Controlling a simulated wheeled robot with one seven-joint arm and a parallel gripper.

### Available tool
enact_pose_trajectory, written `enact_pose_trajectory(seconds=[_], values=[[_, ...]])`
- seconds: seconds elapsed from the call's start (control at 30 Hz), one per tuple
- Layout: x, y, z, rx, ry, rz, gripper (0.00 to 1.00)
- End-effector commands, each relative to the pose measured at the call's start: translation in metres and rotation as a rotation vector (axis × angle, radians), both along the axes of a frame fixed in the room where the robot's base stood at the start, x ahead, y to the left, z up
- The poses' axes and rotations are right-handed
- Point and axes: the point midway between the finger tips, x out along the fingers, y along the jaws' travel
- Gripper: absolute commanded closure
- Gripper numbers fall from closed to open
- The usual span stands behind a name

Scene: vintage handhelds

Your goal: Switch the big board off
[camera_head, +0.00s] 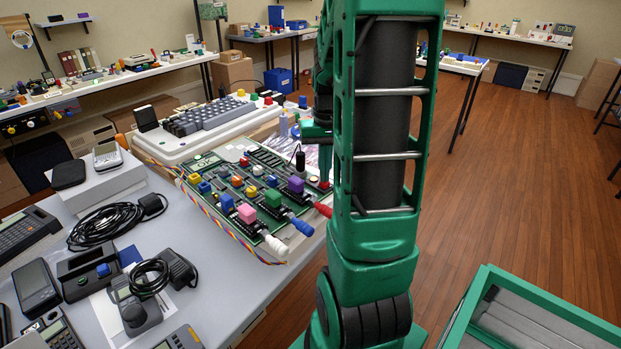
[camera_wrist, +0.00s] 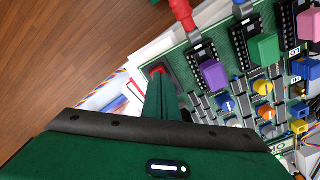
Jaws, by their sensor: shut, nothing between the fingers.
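The big green circuit board (camera_head: 212,212) lies on the grey table, with coloured knobs and blocks on it. It also shows in the wrist view (camera_wrist: 178,62). A small red part (camera_wrist: 158,70), seemingly a switch on a dark base, sits at the board's corner; it shows in the head view (camera_head: 324,185) beside my arm. My gripper (camera_wrist: 160,82) is shut and empty, its fingertips at or just above this red part. I cannot tell if they touch. In the head view my arm hides most of the gripper, and the fingers partly cover the red part. Which way the switch is set is unclear.
Red, blue and white plugs (camera_head: 302,227) stick out along the board's near edge. A rainbow ribbon cable (camera_head: 205,207) runs along its left side. A large pale keyboard (camera_head: 205,122) stands behind. Handhelds and coiled black cables (camera_head: 105,224) crowd the table's left. Papers lie beside the board.

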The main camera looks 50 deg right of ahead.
Motion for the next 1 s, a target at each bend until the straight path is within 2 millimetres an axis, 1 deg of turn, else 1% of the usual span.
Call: enact_pose_trajectory(seconds=[0.4, 0.5, 0.57, 1.0], values=[[0.000, 0.000, -0.007, 0.001, 0.001, 0.000, 1.00], [0.000, 0.000, -0.006, 0.000, 0.000, 0.000, 1.00], [0.000, 0.000, -0.003, -0.001, -0.001, 0.000, 1.00], [0.001, -0.001, 0.034, -0.001, -0.002, 0.000, 1.00]])
